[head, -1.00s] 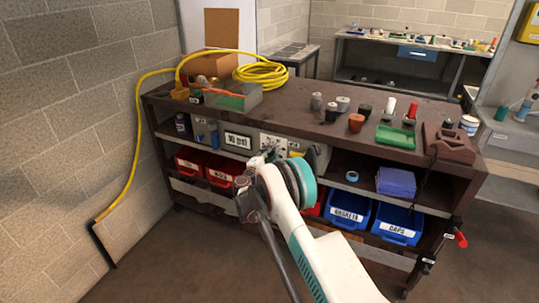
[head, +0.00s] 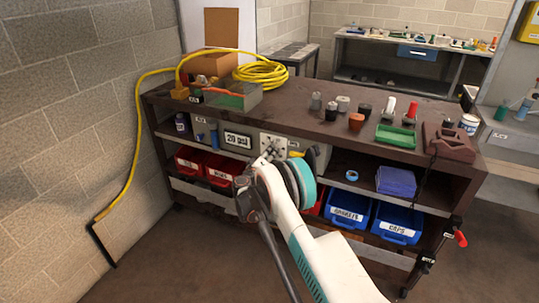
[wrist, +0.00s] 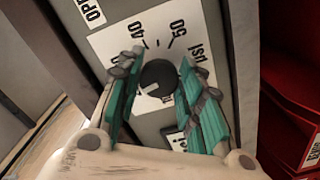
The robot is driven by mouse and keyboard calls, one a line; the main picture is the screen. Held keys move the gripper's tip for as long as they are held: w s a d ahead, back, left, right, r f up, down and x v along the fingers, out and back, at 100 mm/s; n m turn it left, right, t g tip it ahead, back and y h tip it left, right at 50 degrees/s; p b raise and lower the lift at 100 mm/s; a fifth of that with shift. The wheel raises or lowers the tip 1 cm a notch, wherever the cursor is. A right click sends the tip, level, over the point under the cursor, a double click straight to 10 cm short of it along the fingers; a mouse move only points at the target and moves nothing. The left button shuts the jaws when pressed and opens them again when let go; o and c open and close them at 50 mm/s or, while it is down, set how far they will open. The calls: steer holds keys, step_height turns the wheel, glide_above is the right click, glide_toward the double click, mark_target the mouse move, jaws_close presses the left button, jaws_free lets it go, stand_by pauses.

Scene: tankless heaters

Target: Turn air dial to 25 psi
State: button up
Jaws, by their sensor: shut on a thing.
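The air dial (wrist: 158,76) is a round black knob with a white pointer mark, on a white scale plate (wrist: 112,48) in the wrist view. The numbers 40 and 50 and "psi" are legible on the scale. My gripper (wrist: 160,68) has its teal ridged fingers on either side of the dial and is shut on it. In the head view my gripper (head: 271,154) reaches the panel under the bench top and hides most of the dial. A display (head: 237,141) left of it reads 20 psi.
The dial sits in a brown workbench (head: 290,112) with tools and small containers on top. Red bins (head: 225,170) and blue bins (head: 348,208) stand on the lower shelf. A yellow hose (head: 262,73) lies coiled on top and hangs down the left wall.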

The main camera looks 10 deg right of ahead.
steer(key=shift+f+m, duration=0.1)
steer(key=shift+m, duration=0.9)
steer(key=o, duration=1)
steer(key=shift+o, duration=0.2)
steer(key=shift+s+a, duration=0.1)
steer(key=v, duration=1.1)
steer(key=shift+s+a, duration=0.2)
steer(key=shift+s, duration=0.15)
